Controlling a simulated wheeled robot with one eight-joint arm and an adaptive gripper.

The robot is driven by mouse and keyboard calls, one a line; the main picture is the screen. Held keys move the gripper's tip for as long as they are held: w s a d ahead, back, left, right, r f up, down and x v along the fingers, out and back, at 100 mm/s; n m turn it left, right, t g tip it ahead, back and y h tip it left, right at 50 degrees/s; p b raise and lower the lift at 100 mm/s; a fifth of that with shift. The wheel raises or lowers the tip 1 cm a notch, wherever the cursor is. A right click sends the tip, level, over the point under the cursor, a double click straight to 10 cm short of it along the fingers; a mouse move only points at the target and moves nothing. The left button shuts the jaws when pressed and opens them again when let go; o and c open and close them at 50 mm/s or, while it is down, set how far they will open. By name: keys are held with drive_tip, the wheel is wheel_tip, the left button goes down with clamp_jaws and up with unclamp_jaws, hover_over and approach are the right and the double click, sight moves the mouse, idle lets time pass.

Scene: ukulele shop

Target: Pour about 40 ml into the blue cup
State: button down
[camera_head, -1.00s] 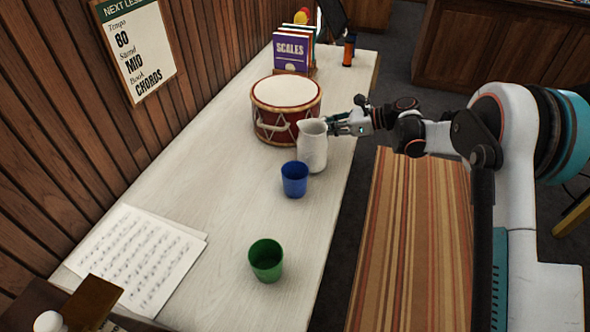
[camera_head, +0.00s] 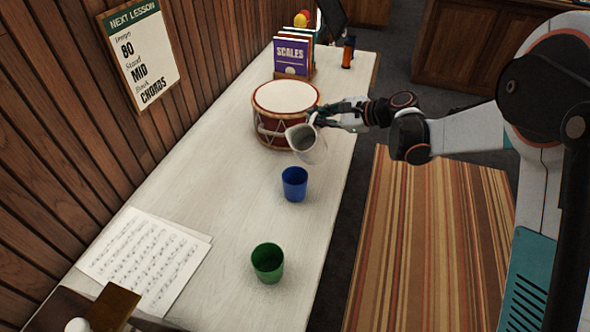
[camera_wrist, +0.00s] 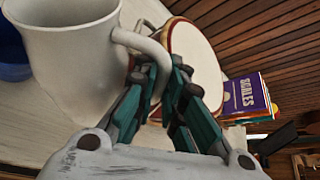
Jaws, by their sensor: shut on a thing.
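A white pitcher (camera_head: 308,146) is tilted, with its mouth toward the camera and down to the left, behind the blue cup (camera_head: 294,184). The cup stands upright on the table, a little apart from the pitcher. My gripper (camera_head: 329,119) is on the far right side of the pitcher. In the wrist view, my gripper (camera_wrist: 160,85) is shut on the handle of the pitcher (camera_wrist: 75,60). Part of the blue cup (camera_wrist: 12,50) shows behind the pitcher there. No stream of liquid is visible, and the pitcher's contents cannot be made out.
A red drum (camera_head: 268,130) stands close behind the pitcher. A green cup (camera_head: 267,262) is nearer on the white table (camera_head: 222,235). Sheet music (camera_head: 145,258) lies at the left. Books (camera_head: 293,55) stand at the back. The table between the cups is clear.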

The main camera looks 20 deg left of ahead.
sight(313, 119)
drive_tip(key=shift+s+r, duration=0.45)
drive_tip(key=shift+r, duration=0.1)
drive_tip(key=shift+s+a+n+t, duration=0.1)
drive_tip(key=shift+s+n+t, duration=0.85)
drive_tip(key=shift+n+t, duration=0.2)
drive_tip(key=shift+s+r+n+t+p, duration=0.2)
drive_tip(key=shift+s+r+n+p, duration=0.15)
drive_tip(key=shift+r, duration=0.15)
drive_tip(key=shift+s+r+n+t+p, duration=0.15)
drive_tip(key=shift+s+r+n+p, duration=0.15)
drive_tip(key=shift+r, duration=0.15)
drive_tip(key=shift+s+f, duration=0.15)
drive_tip(key=shift+s+n+t, duration=0.25)
drive_tip(key=shift+n+t, duration=0.05)
drive_tip(key=shift+n, duration=0.1)
drive_tip(key=shift+s+n+y+b, duration=0.3)
drive_tip(key=shift+s+b, duration=0.05)
drive_tip(key=shift+b, duration=0.05)
drive_tip(key=shift+w+t, duration=0.3)
drive_tip(key=shift+w, duration=0.1)
drive_tip(key=shift+n+b, duration=0.4)
drive_tip(key=shift+w, duration=0.1)
